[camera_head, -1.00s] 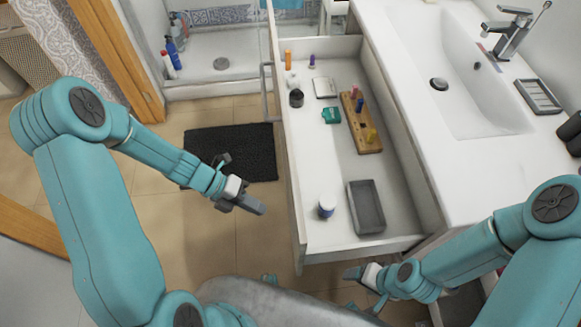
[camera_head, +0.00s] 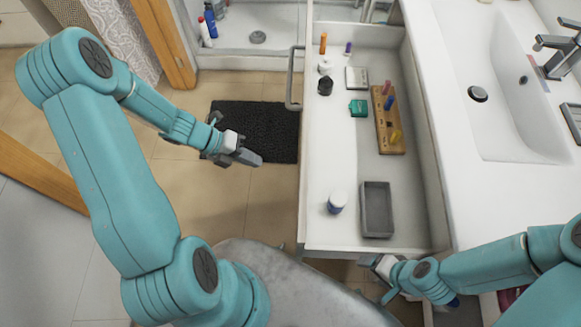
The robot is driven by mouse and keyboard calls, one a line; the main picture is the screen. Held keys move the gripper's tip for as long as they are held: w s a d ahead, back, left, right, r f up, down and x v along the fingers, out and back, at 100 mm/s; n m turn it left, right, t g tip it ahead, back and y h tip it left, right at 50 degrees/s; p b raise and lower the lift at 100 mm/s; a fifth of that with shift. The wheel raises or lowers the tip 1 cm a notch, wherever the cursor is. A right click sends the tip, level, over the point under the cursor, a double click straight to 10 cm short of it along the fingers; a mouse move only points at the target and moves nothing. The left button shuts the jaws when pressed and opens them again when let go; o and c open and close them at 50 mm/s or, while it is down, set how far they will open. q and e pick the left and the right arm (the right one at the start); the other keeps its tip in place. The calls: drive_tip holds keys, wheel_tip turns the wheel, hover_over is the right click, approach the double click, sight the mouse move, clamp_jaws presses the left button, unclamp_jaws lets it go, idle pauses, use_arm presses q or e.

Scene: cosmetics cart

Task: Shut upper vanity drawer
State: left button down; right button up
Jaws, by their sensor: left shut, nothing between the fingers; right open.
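The upper vanity drawer (camera_head: 350,238) is pulled far out from under the white countertop, with its inside in full view. Its front panel is on the left side and carries a grey bar handle (camera_head: 294,78). My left gripper (camera_head: 252,159) is shut and empty, in front of the drawer and to the left of its front panel, apart from it. My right gripper (camera_head: 370,261) is at the drawer's near side wall, low by its edge. Its fingers are partly hidden, and I cannot tell whether it touches the drawer.
The drawer holds a wooden block (camera_head: 391,140) with coloured items, a grey tray (camera_head: 365,210), a white jar (camera_head: 337,201) and small bottles. A white sink (camera_head: 500,100) is set in the countertop. A black mat (camera_head: 285,125) lies on the tiled floor left of the drawer.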

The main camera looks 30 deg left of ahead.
use_arm(q)
drive_tip(key=w+d+f+b, duration=0.1)
drive_tip(key=w+d+f, duration=0.3)
drive_tip(key=d, duration=0.5)
drive_tip(key=shift+w+f, duration=0.2)
drive_tip(key=shift+f, duration=0.45)
use_arm(e)
drive_tip(key=shift+s+a+f, duration=0.1)
drive_tip(key=shift+s+f, duration=0.05)
drive_tip(key=shift+f, duration=0.65)
